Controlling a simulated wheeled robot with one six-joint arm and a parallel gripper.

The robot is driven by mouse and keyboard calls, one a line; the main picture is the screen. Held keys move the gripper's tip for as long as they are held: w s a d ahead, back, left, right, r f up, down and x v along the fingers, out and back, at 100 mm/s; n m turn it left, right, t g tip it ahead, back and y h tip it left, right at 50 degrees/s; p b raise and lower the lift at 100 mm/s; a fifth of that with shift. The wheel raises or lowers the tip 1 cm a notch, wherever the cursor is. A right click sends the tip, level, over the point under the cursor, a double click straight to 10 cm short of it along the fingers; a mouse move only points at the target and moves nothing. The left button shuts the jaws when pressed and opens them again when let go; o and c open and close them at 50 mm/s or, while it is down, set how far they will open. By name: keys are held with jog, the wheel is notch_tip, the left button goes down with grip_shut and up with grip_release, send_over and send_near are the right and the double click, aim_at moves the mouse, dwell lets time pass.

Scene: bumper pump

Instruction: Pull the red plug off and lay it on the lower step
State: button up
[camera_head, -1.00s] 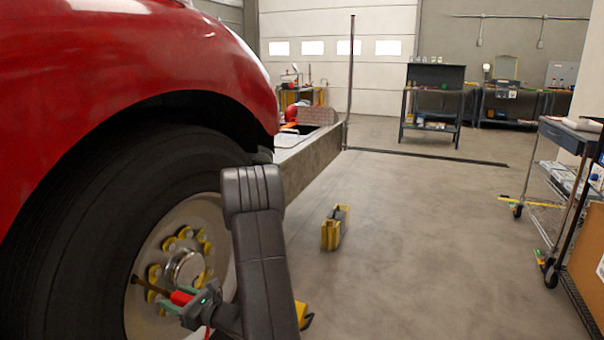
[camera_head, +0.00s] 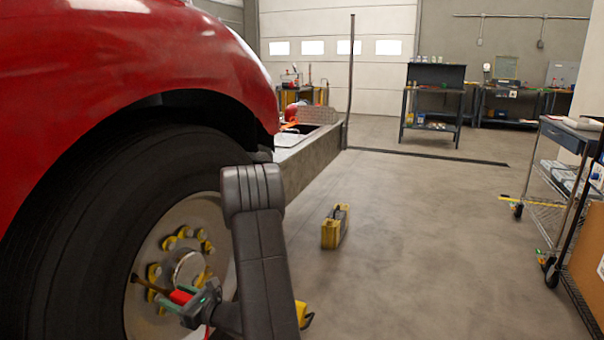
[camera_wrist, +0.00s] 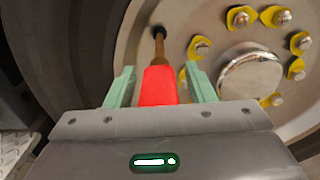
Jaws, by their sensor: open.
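The red plug (camera_wrist: 158,87) sits between the two green fingers of my gripper (camera_wrist: 159,72) in the wrist view. A gap shows on either side of it, so my gripper is open around it. A brown stem (camera_wrist: 160,52) runs from the plug to a dark round end in front of the wheel. In the head view the plug (camera_head: 181,297) shows as a small red piece at my gripper (camera_head: 170,298), low beside the wheel. The plug's near end is hidden behind my gripper body. I cannot clearly identify the lower step.
The wheel (camera_head: 100,230) of the red vehicle (camera_head: 110,70) stands close on the left, with yellow-tagged nuts around its hub (camera_wrist: 250,76). A pale textured plate (camera_wrist: 16,152) shows at the wrist view's lower left.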

jog(key=shift+w+a+r, duration=0.1)
jog(key=shift+a+r, duration=0.05)
jog(key=shift+r, duration=0.1)
jog(key=shift+c, duration=0.2)
grip_shut()
jog(key=shift+f, duration=0.1)
jog(key=shift+s+d+f+b, duration=0.1)
jog(key=shift+s+d+b, duration=0.25)
jog(key=shift+d, duration=0.25)
jog(key=shift+v, duration=2.4)
